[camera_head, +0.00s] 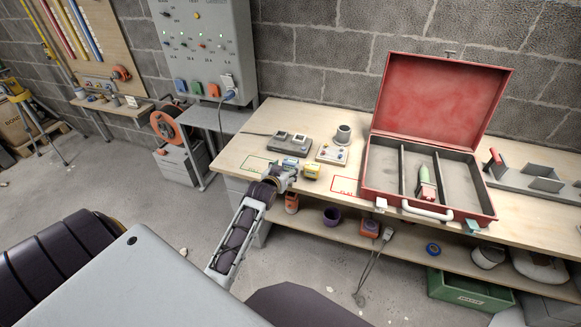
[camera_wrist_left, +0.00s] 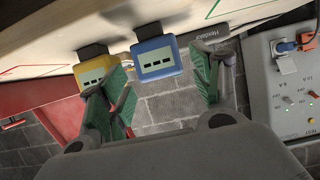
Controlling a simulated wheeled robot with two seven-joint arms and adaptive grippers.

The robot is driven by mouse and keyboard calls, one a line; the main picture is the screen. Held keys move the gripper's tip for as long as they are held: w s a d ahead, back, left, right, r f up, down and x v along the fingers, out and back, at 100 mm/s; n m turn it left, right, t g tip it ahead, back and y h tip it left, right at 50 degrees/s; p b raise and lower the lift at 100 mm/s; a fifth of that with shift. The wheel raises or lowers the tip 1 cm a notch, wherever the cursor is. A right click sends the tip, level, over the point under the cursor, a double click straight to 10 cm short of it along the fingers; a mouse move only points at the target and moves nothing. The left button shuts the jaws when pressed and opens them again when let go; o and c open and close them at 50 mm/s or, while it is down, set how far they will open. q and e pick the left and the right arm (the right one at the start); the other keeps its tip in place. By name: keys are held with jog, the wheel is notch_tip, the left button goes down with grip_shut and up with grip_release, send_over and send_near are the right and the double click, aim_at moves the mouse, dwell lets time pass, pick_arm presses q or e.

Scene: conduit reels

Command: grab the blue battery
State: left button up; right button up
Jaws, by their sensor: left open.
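The blue battery (camera_wrist_left: 158,58) shows in the left wrist view as a blue block with a pale face and dark slots. It also shows, small, in the head view (camera_head: 290,162) near the workbench's front edge. A yellow battery (camera_wrist_left: 97,70) is beside it and also shows in the head view (camera_head: 312,170). My left gripper (camera_wrist_left: 163,78) is open, its green-padded fingers spread to either side of the blue battery in the picture. Its left fingers overlap the yellow battery's edge in view. I cannot tell whether anything touches. My right gripper is not in view.
The workbench (camera_head: 262,125) holds a charger (camera_head: 290,143), a control box (camera_head: 332,154), a grey cup (camera_head: 343,135) and an open red toolbox (camera_head: 440,100). A grey panel (camera_head: 205,50) stands at the back left. A lower shelf holds several items.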

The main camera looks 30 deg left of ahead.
aim_at(289, 167)
pick_arm(q)
jog(key=shift+w+a+f, duration=0.15)
jog(key=shift+w+f, duration=0.1)
jog(key=shift+w, duration=0.4)
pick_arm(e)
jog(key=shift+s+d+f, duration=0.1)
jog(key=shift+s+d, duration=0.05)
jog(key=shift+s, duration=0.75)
pick_arm(q)
jog(key=shift+x, duration=2.2)
jog(key=shift+w+f, duration=0.25)
jog(key=shift+f, duration=0.05)
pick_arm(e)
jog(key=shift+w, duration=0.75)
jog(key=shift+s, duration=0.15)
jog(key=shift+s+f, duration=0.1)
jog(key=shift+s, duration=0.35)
